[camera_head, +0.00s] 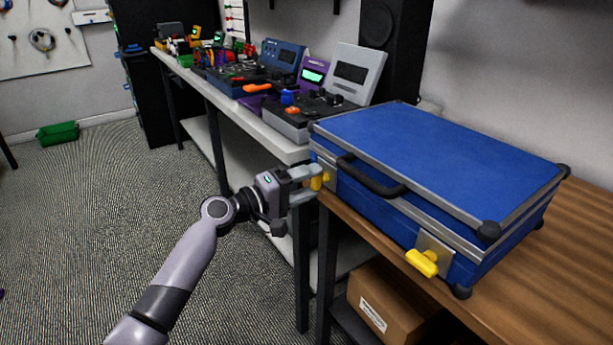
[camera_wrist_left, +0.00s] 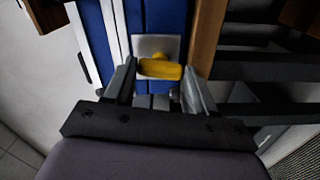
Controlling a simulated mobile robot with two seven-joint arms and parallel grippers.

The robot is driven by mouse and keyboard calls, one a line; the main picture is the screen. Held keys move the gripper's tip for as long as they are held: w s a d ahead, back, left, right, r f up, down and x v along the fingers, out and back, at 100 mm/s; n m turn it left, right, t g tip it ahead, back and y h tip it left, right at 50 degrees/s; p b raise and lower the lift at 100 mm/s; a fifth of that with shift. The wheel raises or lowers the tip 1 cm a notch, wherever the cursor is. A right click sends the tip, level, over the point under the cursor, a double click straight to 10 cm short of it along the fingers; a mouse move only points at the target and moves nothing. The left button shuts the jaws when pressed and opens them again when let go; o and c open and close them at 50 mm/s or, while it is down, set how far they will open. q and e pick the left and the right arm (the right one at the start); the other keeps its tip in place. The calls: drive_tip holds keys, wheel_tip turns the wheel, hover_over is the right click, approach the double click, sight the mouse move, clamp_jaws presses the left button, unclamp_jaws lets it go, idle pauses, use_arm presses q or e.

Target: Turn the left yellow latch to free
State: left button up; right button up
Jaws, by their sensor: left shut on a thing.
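A blue case (camera_head: 440,165) with metal edges lies closed on the wooden table. The left yellow latch (camera_head: 318,182) is on its front face at the left end. My left gripper (camera_head: 308,182) is at this latch, its fingers shut on it. In the left wrist view the yellow latch (camera_wrist_left: 160,69) lies crosswise between the fingertips of my left gripper (camera_wrist_left: 160,78), in front of its metal plate. The right yellow latch (camera_head: 422,262) is on the front face near the right corner, with no gripper at it. My right gripper is not in view.
The case's black handle (camera_head: 370,178) sits between the latches. A wooden table (camera_head: 540,265) carries the case. A white bench (camera_head: 285,150) with several devices stands behind left. A cardboard box (camera_head: 385,305) is below the table. The floor at left is open.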

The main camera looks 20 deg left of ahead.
use_arm(q)
drive_tip(key=shift+n+p, duration=0.5)
drive_tip(key=shift+n, duration=0.5)
drive_tip(key=shift+f, duration=0.1)
drive_tip(key=o, duration=1)
drive_tip(key=shift+o, duration=0.2)
drive_tip(key=v, duration=0.7)
drive_tip(key=shift+s+a, duration=0.1)
